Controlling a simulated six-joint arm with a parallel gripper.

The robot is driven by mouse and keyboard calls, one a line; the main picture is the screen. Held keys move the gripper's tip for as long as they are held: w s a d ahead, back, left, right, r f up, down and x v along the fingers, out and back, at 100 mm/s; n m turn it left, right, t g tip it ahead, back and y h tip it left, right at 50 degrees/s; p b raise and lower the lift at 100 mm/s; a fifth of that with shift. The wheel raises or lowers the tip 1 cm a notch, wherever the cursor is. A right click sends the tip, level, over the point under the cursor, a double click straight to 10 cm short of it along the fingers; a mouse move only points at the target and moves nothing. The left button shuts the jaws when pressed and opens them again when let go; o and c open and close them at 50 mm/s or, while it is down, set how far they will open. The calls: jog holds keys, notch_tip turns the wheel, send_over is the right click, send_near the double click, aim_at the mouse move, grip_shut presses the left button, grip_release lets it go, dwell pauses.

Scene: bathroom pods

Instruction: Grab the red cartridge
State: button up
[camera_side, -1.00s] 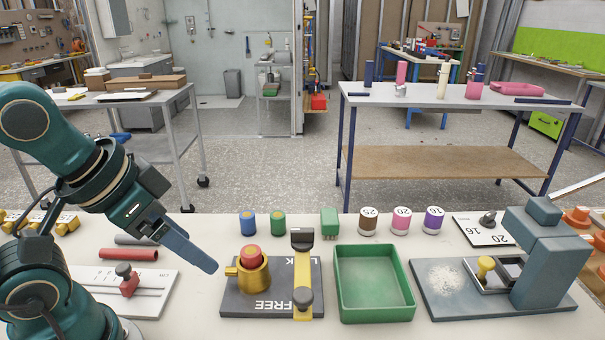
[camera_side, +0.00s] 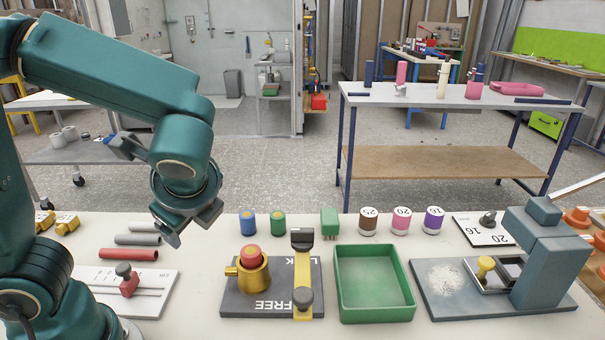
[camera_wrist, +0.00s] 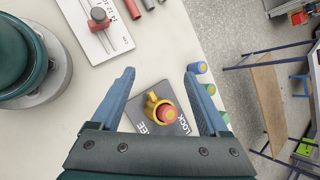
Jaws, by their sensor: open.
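The red cartridge (camera_side: 251,253), with a yellowish top, stands in a brass holder (camera_side: 254,277) on a dark plate (camera_side: 236,304) marked FREE and LOCK. Only its upper part shows; the holder hides the rest. In the wrist view the cartridge (camera_wrist: 168,114) appears between my fingers, below the fingertips in the picture and nearer the right finger. My gripper (camera_side: 188,225) is open and empty, above and to the left of the holder in the side view. Its two blue fingers (camera_wrist: 160,73) are spread wide in the wrist view and touch nothing.
A yellow bar (camera_side: 302,268) with a black end and grey knob lies right of the holder. A green tray (camera_side: 341,302) is further right. Blue (camera_side: 248,223) and green (camera_side: 278,224) cartridges stand behind. A slider board (camera_side: 152,302) is at left.

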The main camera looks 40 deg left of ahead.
aim_at(250, 252)
jog(key=w+d+f+m+t+y, duration=0.3)
jog(key=w+d+f+m+t, duration=0.15)
jog(key=d+m, duration=0.45)
jog(key=shift+m, duration=0.7)
jog(key=shift+s+f+x, duration=0.1)
jog(key=shift+s+x, duration=0.05)
jog(key=shift+x, duration=0.75)
jog(key=shift+s+f+x, duration=0.1)
jog(key=shift+x, duration=0.85)
jog(key=shift+s+f+x, duration=0.1)
jog(key=shift+s+x, duration=0.05)
jog(key=shift+x, duration=0.75)
grip_shut()
